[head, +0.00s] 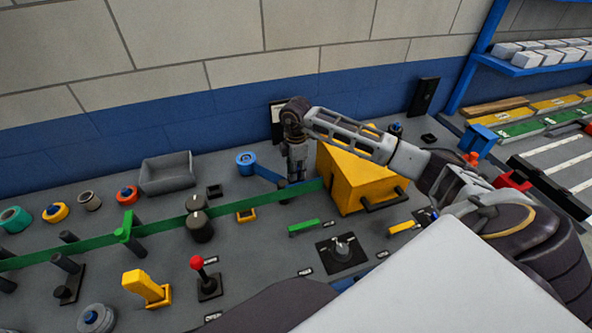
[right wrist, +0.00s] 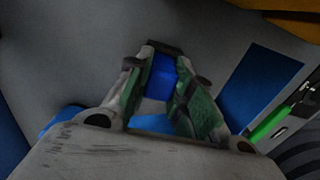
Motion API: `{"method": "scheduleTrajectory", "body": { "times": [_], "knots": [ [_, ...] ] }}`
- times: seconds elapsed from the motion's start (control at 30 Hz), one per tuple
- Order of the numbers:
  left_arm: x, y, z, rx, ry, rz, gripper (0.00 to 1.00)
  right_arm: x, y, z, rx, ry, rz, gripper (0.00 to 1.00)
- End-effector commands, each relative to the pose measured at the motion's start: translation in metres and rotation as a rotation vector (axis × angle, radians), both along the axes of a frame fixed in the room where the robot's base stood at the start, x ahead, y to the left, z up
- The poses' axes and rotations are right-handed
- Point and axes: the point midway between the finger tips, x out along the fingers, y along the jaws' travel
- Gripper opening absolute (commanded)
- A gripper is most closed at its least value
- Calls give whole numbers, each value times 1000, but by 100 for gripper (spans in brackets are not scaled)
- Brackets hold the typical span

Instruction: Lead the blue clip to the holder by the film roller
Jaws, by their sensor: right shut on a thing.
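My right gripper (head: 292,178) points down beside the yellow housing (head: 352,182). In the right wrist view my right gripper (right wrist: 160,85) is shut on the blue clip (right wrist: 162,77), which sits between its green-padded fingers. In the head view the clip is hidden by the gripper. The blue film roller (head: 246,162) stands left of the gripper, with a blue strip (head: 268,174) running from it towards the gripper. Small sockets, a black one (head: 214,191) and a yellow one (head: 246,215), lie near the roller; I cannot tell which is the holder. My left gripper is not in view.
A green band (head: 150,229) crosses the panel past black rollers (head: 200,226) to the yellow housing. A grey tray (head: 167,173) stands at the back left. A red-knobbed lever (head: 198,264) and a green handle (head: 304,227) are in front. The wall (head: 180,128) closes the back.

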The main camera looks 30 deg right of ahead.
Motion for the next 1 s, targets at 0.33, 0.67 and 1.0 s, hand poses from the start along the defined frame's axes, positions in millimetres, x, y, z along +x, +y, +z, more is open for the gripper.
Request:
{"method": "scheduleTrajectory", "body": {
  "times": [0.33, 0.67, 1.0],
  "knots": [
    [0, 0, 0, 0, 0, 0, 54, 0, 0, 0, 0, 0, 0, 48],
    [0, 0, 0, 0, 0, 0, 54, 0, 0, 0, 0, 0, 0, 48],
    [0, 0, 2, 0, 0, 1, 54, 0, 0, 3, 0, 0, 0, 48]
  ]
}}
